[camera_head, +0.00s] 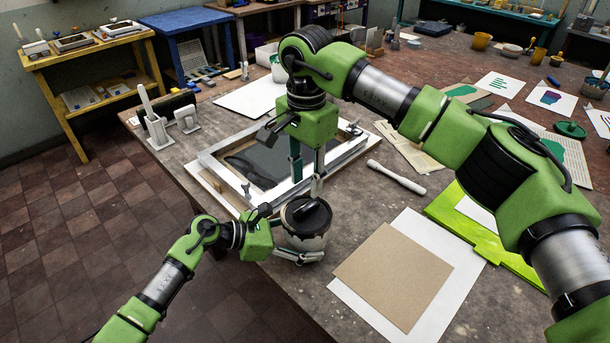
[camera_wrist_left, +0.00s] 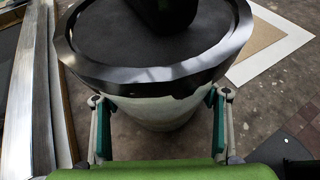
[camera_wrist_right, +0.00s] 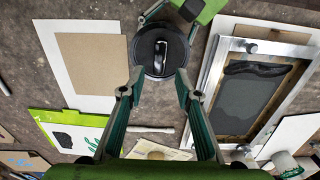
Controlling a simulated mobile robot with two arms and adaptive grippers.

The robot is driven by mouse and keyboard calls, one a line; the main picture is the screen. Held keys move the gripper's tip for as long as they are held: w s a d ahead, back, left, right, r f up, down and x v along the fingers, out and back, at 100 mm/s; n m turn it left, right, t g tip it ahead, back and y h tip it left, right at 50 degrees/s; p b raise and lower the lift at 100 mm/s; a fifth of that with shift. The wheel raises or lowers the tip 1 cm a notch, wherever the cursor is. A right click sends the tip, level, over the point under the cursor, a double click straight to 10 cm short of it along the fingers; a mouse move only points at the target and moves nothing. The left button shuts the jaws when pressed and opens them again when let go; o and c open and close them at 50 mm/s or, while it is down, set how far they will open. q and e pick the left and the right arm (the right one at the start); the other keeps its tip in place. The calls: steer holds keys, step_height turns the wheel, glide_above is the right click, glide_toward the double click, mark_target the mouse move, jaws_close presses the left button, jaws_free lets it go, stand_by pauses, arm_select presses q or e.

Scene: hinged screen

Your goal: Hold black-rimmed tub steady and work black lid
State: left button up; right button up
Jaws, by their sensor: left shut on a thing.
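The tub (camera_head: 302,243) is pale, round and upright with a black rim, near the table's front edge. Its black lid (camera_head: 290,215) lies on top and has a raised black handle (camera_head: 314,212). My left gripper (camera_head: 281,236) is shut around the tub from the left; in the left wrist view its fingers flank the tub wall (camera_wrist_left: 155,112) below the rim. My right gripper (camera_head: 306,188) points down above the lid. In the right wrist view its fingers (camera_wrist_right: 159,76) are spread, with the lid's handle (camera_wrist_right: 159,58) beyond and between them, apparently not gripped.
A framed screen (camera_head: 262,160) lies right behind the tub. The tiled floor is open at left.

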mark_target(306, 205)
arm_select(q)
steer(key=shift+f, duration=0.2)
arm_select(e)
step_height(306, 205, down, 7)
steer(key=shift+r, duration=0.15)
jaws_close()
steer(key=shift+r, duration=3)
steer(key=d+r, duration=0.6)
steer(key=shift+s, duration=0.3)
